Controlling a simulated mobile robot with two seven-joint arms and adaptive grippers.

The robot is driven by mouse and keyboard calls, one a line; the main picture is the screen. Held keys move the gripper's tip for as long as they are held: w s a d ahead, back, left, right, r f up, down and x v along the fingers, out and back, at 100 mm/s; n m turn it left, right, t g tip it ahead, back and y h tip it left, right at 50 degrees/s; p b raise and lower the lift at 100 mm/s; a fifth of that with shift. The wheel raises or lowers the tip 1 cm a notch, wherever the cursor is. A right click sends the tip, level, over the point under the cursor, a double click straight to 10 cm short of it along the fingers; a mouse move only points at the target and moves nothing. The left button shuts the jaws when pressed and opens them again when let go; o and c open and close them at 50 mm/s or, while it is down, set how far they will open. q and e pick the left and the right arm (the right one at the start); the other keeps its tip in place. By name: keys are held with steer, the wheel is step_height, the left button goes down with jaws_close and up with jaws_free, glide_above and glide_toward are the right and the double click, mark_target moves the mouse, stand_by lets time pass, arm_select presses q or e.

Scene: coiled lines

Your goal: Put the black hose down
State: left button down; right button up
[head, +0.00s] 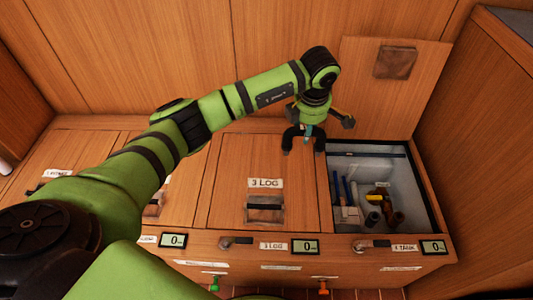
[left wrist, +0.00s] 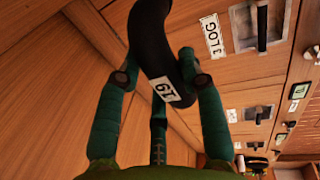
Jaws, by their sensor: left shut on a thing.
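The black hose (head: 291,137) is a short, thick, bent piece. In the head view it hangs as an arch below my left gripper (head: 307,130), above the closed wooden lid marked "3 LOG". In the left wrist view the hose (left wrist: 152,42) runs between the green-wrapped fingers of my left gripper (left wrist: 160,85). It carries a white label with dark characters, seen at an angle. My left gripper is shut on the hose. The hose's upper end is cut off by the top of the left wrist view. My right gripper is not in view.
To the right is an open bin (head: 421,176) holding blue-handled tools, a grey box and brown and dark pipe pieces. Its raised lid (head: 375,95) leans against the back wall. Closed lids with handles (head: 264,207) lie left of it. Small displays (head: 305,247) line the front edge.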

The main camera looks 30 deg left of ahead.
arm_select(q)
steer(key=s+a+f+b, duration=0.2)
steer(key=a+f, duration=0.8)
steer(key=shift+s+f, duration=0.15)
steer(key=shift+s, duration=0.25)
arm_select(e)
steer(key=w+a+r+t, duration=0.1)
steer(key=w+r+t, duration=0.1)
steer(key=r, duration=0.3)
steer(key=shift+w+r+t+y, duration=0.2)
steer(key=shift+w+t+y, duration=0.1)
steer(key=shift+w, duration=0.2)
arm_select(q)
steer(key=shift+a, duration=0.1)
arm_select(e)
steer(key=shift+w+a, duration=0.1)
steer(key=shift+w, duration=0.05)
arm_select(q)
steer(key=shift+f, duration=0.1)
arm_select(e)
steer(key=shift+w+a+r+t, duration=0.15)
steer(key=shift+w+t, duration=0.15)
arm_select(q)
steer(key=c, duration=0.8)
jaws_free()
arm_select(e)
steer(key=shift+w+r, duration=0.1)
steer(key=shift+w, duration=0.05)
